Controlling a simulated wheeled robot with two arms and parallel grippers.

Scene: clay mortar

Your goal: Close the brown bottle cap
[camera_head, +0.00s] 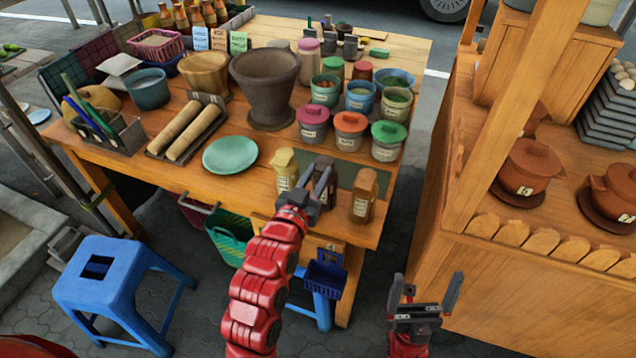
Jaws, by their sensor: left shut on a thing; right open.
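A brown bottle (362,199) with a pale label stands upright near the front right corner of the wooden table (225,193). Its top is brown; I cannot tell whether this is a cap or how it sits. A bottle with a yellow top (285,170) stands to its left. My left gripper (323,172) is between these two bottles, low over the table's front edge. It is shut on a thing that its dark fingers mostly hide. My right gripper (426,286) is open and empty, below and right of the table, in front of the wooden stall.
Several lidded jars (350,131) stand behind the bottles. A large clay mortar (266,85) and a green plate (230,155) are to the left. A wooden stall (490,265) with brown pots (530,168) is at right. A blue stool (112,285) stands at front left.

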